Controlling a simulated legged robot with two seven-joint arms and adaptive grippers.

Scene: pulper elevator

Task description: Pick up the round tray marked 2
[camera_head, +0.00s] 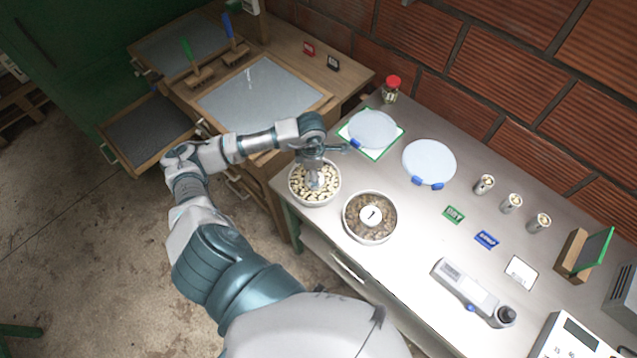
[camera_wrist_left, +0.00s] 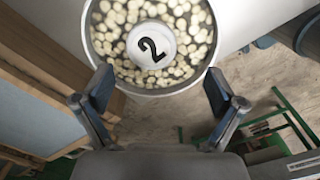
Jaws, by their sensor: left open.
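The round tray marked 2 (camera_head: 299,193) is a metal-rimmed dish of pale beans at the left edge of the steel table in the head view. My left gripper (camera_head: 318,180) is over it and hides its middle. In the left wrist view the tray (camera_wrist_left: 104,47) fills the top, with a white disc (camera_wrist_left: 152,44) marked 2 in its centre. My left gripper (camera_wrist_left: 157,92) is open, its two fingers apart near the tray's near rim, with nothing between them. I cannot tell whether they touch the rim. My right gripper is in neither view.
A round tray marked 1 (camera_head: 385,232) with darker beans stands close to the right. Two pale round lids (camera_head: 429,162), a red-capped jar (camera_head: 391,88), several small canisters (camera_head: 484,184) and a handheld device (camera_head: 466,288) are on the table. A wooden cabinet with an open drawer (camera_head: 143,130) is at left.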

